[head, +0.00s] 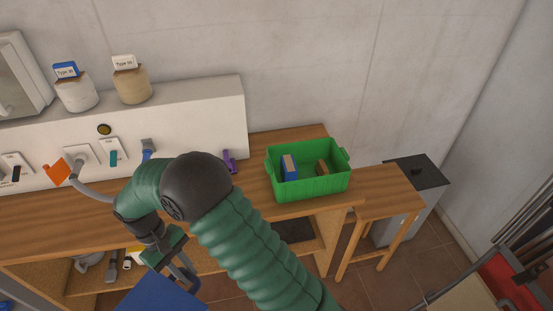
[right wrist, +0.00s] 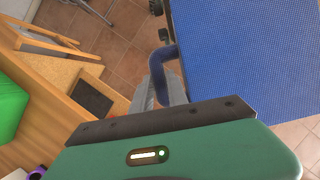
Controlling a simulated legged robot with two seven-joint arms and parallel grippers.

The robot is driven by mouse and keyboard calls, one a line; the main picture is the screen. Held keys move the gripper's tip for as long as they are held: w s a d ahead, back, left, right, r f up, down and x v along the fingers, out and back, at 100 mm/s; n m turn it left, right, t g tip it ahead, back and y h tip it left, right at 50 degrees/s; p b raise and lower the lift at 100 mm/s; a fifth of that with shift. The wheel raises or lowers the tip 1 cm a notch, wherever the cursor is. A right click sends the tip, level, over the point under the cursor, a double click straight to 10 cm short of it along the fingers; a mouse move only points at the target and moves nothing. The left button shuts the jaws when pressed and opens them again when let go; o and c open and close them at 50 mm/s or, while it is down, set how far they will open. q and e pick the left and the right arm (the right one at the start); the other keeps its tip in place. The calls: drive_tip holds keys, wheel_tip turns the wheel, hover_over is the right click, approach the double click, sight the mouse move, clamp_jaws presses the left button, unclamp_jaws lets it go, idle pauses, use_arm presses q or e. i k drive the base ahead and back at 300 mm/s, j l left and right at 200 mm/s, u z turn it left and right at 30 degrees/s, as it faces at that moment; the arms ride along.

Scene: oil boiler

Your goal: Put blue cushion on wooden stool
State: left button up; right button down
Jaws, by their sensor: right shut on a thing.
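The blue cushion (head: 158,293) is at the bottom of the head view, cut off by the picture's edge. In the right wrist view the cushion (right wrist: 250,50) fills the upper right, with a dark blue strap-like loop at its near edge. My right gripper (head: 187,273) is shut on the cushion at that loop, in front of the workbench. The wooden stool (head: 388,190) stands at the right end of the workbench; its top is bare in the part that shows. It also seems to show in the right wrist view (right wrist: 48,42). My left gripper is not in view.
A green crate (head: 312,186) with small boxes in it sits on the workbench (head: 262,148), left of the stool. A grey bin (head: 416,171) stands behind the stool. A red object with poles (head: 503,285) is at the lower right. Tiled floor lies before the stool.

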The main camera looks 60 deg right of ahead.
sight(380, 188)
drive_tip(key=k+l+z, duration=0.15)
drive_tip(key=z, duration=0.25)
drive_tip(key=k+l+z, duration=0.1)
drive_tip(key=z, duration=0.25)
drive_tip(key=l+z, duration=0.4)
drive_tip(key=k+l+z, duration=0.1)
drive_tip(key=z, duration=0.25)
